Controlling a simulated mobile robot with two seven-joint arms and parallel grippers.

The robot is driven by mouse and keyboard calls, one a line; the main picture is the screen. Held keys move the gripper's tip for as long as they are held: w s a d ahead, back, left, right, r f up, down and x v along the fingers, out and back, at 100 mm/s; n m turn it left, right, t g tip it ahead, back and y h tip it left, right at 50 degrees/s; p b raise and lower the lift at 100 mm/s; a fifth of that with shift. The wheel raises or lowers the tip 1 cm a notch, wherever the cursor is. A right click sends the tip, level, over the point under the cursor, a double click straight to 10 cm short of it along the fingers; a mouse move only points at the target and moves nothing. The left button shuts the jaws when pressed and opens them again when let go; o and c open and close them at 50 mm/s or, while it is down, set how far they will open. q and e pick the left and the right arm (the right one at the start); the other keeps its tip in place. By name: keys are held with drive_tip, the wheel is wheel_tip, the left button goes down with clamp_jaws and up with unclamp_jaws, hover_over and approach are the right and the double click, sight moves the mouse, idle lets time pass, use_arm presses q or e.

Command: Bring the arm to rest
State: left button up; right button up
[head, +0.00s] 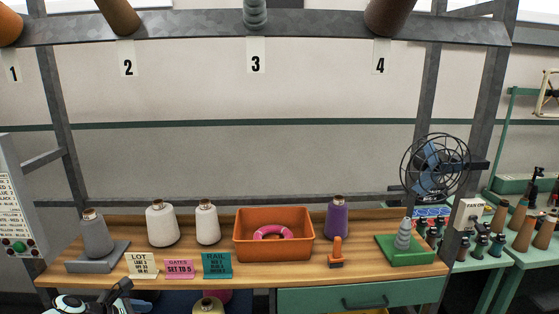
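My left arm (70,304) shows at the bottom left edge, in front of the wooden bench (350,262). Its dark gripper (121,290) is near the bench's front edge, just below the cream LOT card (142,264). The fingers are small and partly cut off by the frame, so I cannot tell whether they are open or shut. I see nothing clearly held in them. My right arm and gripper are not in view.
The bench holds a grey cone (95,235), white cones (162,224), an orange bin (273,248) with a pink ring, a purple cone (337,218) and a green stand (405,255). A fan (435,166) stands right. Numbered cones hang on the rail (200,26).

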use_arm(q)
wheel_tip(320, 180, down, 13)
drive_tip(key=d+m+g+y, duration=0.1)
drive_tip(key=d+m+g, duration=0.1)
drive_tip(key=d+m, duration=0.1)
drive_tip(key=s+d+f+m+g+y, duration=0.1)
drive_tip(key=s+d+f+m, duration=0.2)
drive_tip(key=s+f, duration=0.35)
drive_tip(key=s+d+f+m+g, duration=0.2)
drive_tip(key=s+d+f+m, duration=0.15)
drive_tip(key=f, duration=0.55)
drive_tip(key=s+d+f+m, duration=0.3)
drive_tip(key=s+m, duration=0.1)
drive_tip(key=s, duration=0.3)
drive_tip(key=s+d+f+m+g, duration=0.1)
drive_tip(key=s+d+f+m, duration=0.3)
drive_tip(key=s, duration=0.4)
drive_tip(key=s+d+f+m+g, duration=0.1)
drive_tip(key=s+d+f+m, duration=0.2)
drive_tip(key=s, duration=0.4)
drive_tip(key=shift+s+d+f+m, duration=0.25)
drive_tip(key=shift+d+m, duration=0.15)
drive_tip(key=shift+m, duration=0.45)
